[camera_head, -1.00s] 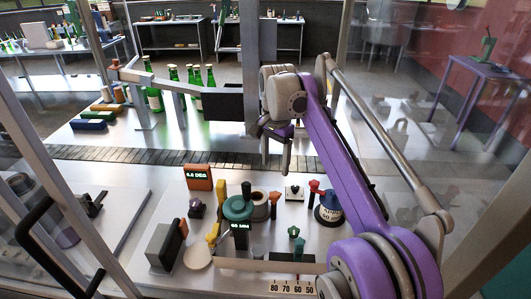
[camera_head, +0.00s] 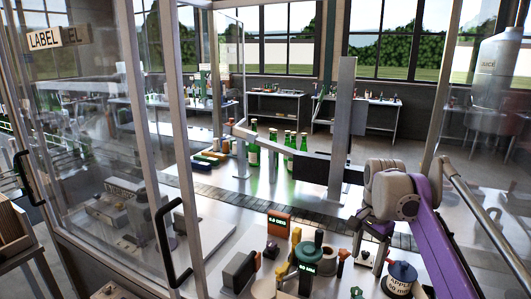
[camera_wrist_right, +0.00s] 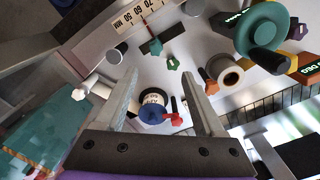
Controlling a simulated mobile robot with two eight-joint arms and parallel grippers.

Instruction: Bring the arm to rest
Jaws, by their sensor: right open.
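My right arm comes in from the right edge of the head view, a purple and grey link ending in a grey wrist. The blue pot (camera_wrist_right: 153,112) and a red-topped piece (camera_wrist_right: 173,119) show beyond, in the gap between the fingers. My left gripper is not in view.
A green knob (camera_head: 308,252) with a lit display and an orange display box (camera_head: 279,223) stand left of the gripper. Green bottles (camera_head: 253,150) stand farther back. A glass panel with a black handle (camera_head: 168,245) is at left. Metal posts frame the station.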

